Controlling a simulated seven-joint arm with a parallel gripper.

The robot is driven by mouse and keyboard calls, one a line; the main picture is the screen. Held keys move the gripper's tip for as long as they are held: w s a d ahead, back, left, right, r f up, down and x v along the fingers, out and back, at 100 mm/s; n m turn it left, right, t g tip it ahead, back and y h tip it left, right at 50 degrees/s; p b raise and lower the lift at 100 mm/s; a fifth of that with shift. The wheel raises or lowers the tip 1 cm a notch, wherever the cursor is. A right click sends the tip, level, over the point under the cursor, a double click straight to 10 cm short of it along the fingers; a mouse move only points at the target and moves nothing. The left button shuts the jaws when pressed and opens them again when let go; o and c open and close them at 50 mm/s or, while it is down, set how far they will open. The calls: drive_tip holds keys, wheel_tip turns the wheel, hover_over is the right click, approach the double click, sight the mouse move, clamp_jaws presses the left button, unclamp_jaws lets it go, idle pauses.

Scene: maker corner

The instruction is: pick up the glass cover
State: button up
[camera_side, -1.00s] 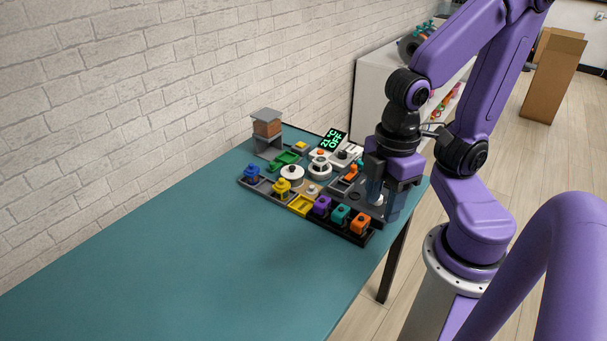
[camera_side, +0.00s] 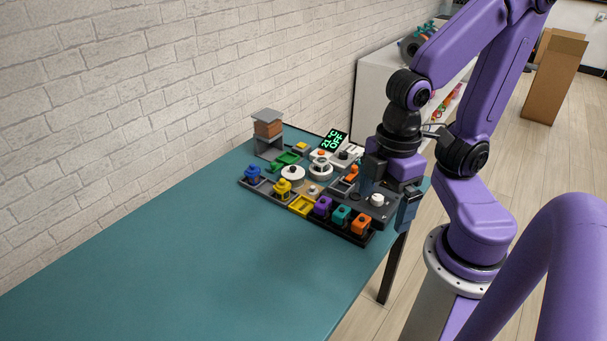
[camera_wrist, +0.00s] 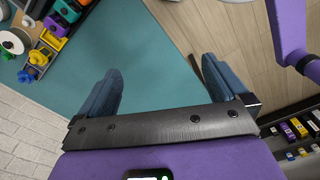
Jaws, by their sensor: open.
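No glass cover can be clearly made out in either view. My gripper (camera_side: 388,203) is low over the right end of the board of parts, its two blue-grey fingers spread wide with nothing held. A white knob (camera_side: 377,199) on a dark grey plate (camera_side: 362,208) shows between the fingers in the side view; I cannot tell whether it belongs to the cover. In the wrist view my gripper (camera_wrist: 160,70) is also open, with only tabletop and floor showing between its fingers.
Coloured blocks, trays and round parts crowd the table's (camera_side: 200,260) far end. A grey stand with a brown block (camera_side: 268,128) and a display reading 21°C OFF (camera_side: 335,139) stand behind. The table's front left is clear. Its right edge is close to my gripper.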

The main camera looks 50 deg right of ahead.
drive_tip(key=w+f+n, duration=0.1)
drive_tip(key=w+n, duration=0.2)
drive_tip(key=w, duration=2.1)
drive_tip(key=n, duration=0.2)
hover_over(293, 167)
wheel_tip(293, 167, down, 9)
wheel_tip(293, 167, down, 17)
drive_tip(key=shift+a+f, duration=0.1)
drive_tip(key=shift+f, duration=0.05)
drive_tip(key=c, duration=0.9)
